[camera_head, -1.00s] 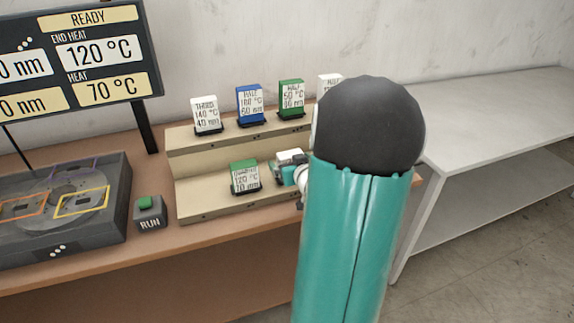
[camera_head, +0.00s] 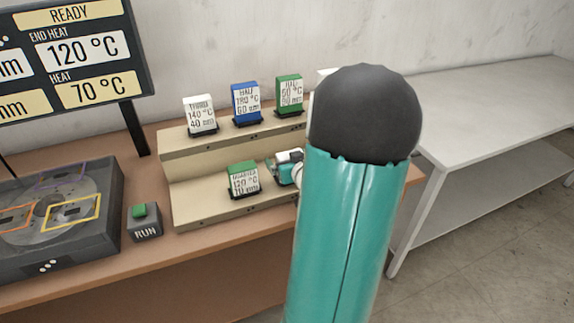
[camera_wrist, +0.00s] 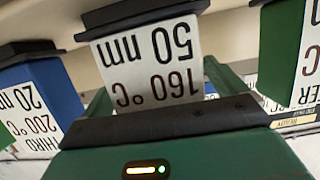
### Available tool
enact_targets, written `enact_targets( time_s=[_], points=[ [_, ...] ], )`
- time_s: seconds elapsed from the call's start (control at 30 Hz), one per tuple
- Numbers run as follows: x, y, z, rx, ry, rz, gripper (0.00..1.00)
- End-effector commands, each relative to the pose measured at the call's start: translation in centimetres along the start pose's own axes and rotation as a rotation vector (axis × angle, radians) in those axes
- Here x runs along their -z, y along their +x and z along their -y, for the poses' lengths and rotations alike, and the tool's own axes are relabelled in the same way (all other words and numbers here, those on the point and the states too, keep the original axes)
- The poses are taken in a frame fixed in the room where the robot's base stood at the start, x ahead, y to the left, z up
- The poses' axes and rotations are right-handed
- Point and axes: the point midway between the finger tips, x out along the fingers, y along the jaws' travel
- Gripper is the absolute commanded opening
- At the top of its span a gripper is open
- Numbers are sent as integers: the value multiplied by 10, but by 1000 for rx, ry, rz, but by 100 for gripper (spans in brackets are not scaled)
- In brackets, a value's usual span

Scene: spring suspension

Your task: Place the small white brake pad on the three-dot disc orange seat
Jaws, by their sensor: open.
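In the wrist view a white pad (camera_wrist: 150,65) labelled 160 °C, 50 nm appears upside down, with a dark base. My gripper (camera_wrist: 160,90) is open, its green fingers to either side of the pad; I cannot tell whether they touch it. In the head view my gripper (camera_head: 286,168) shows small at the stand's lower step, right of a green pad (camera_head: 243,180). A white pad (camera_head: 200,116) labelled THIRD, 140 °C, 40 nm stands on the upper step. The orange seat (camera_head: 14,218) is on the disc (camera_head: 38,212) of a dark three-dot machine (camera_head: 90,245), cut off at left.
The stand (camera_head: 190,205) also holds a blue pad (camera_head: 246,103), a green pad (camera_head: 289,95) and another white pad, mostly hidden by my arm. A RUN button (camera_head: 144,222) sits beside the machine. A display (camera_head: 75,55) stands behind. A white table (camera_head: 480,115) is at right, its top clear.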

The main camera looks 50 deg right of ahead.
Motion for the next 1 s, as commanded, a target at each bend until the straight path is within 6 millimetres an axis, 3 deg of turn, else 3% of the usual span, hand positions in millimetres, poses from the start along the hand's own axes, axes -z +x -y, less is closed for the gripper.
enact_targets(
  time_s=[0.37,0.7,1.0],
  points=[
    [-2,-4,-2,-1,0,0,96],
    [-1,-3,-2,-1,0,-2,34],
    [0,-1,-1,0,0,-2,34]
  ],
)
